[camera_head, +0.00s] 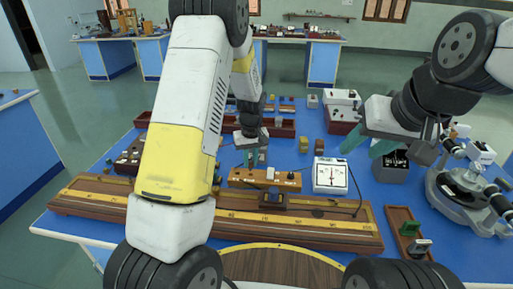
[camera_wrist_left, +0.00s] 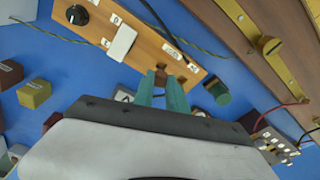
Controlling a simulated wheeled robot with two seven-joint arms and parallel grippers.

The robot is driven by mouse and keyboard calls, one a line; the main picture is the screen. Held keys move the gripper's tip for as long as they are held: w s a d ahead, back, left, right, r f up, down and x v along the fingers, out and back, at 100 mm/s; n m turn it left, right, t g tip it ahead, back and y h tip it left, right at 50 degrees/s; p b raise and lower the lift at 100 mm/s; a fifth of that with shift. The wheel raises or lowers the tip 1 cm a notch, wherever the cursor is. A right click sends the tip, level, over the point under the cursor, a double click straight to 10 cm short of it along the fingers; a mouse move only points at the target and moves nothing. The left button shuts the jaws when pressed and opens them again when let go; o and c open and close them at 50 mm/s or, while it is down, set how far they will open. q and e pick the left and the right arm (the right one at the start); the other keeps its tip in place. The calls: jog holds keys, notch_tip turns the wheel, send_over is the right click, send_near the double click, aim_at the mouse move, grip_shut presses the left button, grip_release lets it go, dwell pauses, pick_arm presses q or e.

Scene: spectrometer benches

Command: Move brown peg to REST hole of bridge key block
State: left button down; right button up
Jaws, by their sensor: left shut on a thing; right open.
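The bridge key block (camera_head: 244,176) is a light wooden block with white labels, in the middle of the bench. It also shows in the left wrist view (camera_wrist_left: 143,52), with a black knob and a white key on it. My left gripper (camera_head: 255,158) is at the block's far side, fingers pointing down. In the left wrist view its green fingertips (camera_wrist_left: 162,88) are shut on the small brown peg (camera_wrist_left: 160,74), at the block's labelled end. Whether the peg sits in a hole or just above it I cannot tell. My right gripper (camera_head: 365,147) is open and empty, right of the white meter.
A white dial meter (camera_head: 330,176) stands right of the block. A long wooden metre bridge (camera_head: 300,230) lies in front. Small coloured cubes (camera_head: 304,145) stand behind. A round instrument (camera_head: 465,185) is at the right. A green-topped cylinder (camera_wrist_left: 217,90) is near the fingers.

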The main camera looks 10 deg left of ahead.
pick_arm(q)
jog(key=shift+f, duration=1.55)
jog(key=c, duration=1.3)
grip_release()
jog(key=shift+o, duration=0.2)
